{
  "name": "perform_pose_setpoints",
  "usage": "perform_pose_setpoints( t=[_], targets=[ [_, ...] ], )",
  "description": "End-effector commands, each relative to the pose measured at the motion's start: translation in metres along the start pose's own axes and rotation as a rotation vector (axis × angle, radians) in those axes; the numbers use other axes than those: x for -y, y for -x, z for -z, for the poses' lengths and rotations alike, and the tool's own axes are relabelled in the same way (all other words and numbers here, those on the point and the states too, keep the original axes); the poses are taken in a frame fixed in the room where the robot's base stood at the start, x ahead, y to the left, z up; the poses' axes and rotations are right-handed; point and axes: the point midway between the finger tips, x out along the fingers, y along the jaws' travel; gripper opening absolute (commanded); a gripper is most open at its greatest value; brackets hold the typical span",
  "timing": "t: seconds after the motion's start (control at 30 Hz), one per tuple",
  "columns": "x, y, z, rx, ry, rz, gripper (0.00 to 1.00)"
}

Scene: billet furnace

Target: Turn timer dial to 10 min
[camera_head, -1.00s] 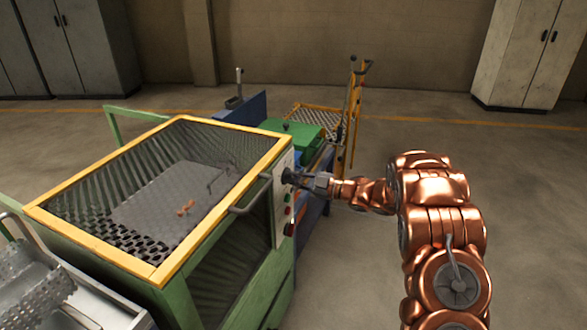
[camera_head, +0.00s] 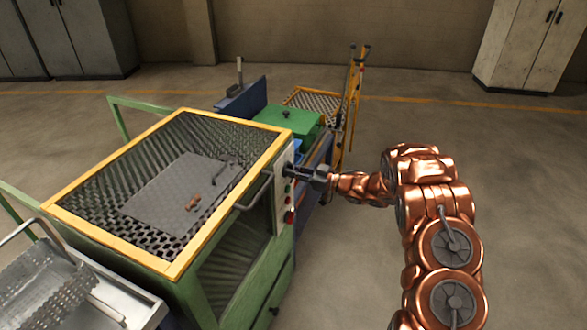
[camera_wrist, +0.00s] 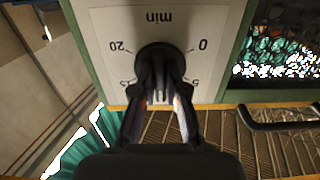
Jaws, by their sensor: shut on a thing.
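The timer dial (camera_wrist: 160,58) is a round black knob on the pale control panel (camera_wrist: 108,18). In the wrist view the lettering is upside down: "min" above the dial, "20" upper left, "0" upper right, a partly covered number at lower left and a "5" at lower right. My gripper (camera_wrist: 160,85) is shut on the dial, a finger on each side of its grip. Its body covers the area below the dial, and I cannot tell where the pointer stands. In the head view my gripper (camera_head: 296,173) meets the upper part of the panel edge-on.
Green and red buttons (camera_head: 289,216) sit below the dial on the panel. The furnace's yellow-framed mesh guard (camera_head: 160,258) and its bar handle (camera_head: 256,196) are close on the left. A metal tray (camera_head: 125,305) stands at lower left. The floor on the right is clear.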

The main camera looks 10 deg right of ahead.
Motion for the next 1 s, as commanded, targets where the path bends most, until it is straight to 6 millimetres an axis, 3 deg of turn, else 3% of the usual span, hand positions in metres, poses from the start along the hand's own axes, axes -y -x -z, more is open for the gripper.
perform_pose_setpoints(
  t=[0.53, 0.57, 0.77, 1.0],
  targets=[
    [0.001, 0.0001, -0.0019, 0.003, -0.024, 0.002, 0.0],
    [0.001, 0.0, -0.0019, 0.003, -0.024, 0.002, 0.15],
    [0.0006, 0.0, -0.0011, 0.002, -0.023, 0.001, 0.36],
    [0.0002, 0.0001, -0.0005, 0.001, -0.022, 0.0, 0.38]
  ],
)
